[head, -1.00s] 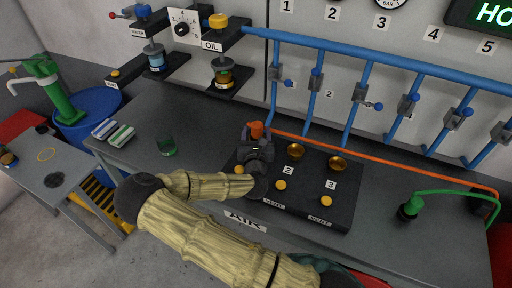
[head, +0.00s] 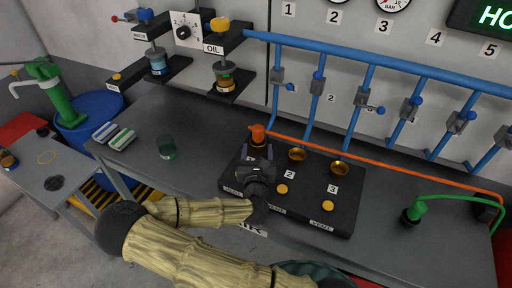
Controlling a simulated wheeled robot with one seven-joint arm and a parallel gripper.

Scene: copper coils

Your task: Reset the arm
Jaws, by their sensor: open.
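My gripper (head: 258,157) is at the end of my arm, over the left part of the black panel (head: 318,213) on the grey workbench. Its fingers are open. An orange fitting (head: 257,134) with the orange hose stands just beyond the fingertips; I cannot tell if they touch it. The gripper and wrist hide much of the panel's first station. Brass cups stand at station 2 (head: 297,154) and station 3 (head: 340,167), with yellow buttons in front of them.
Blue pipes (head: 362,100) with valves run along the wall behind the bench. A green hose fitting (head: 414,211) is at the right. Oil and water dispensers hang at upper left. The bench between glass and panel is clear.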

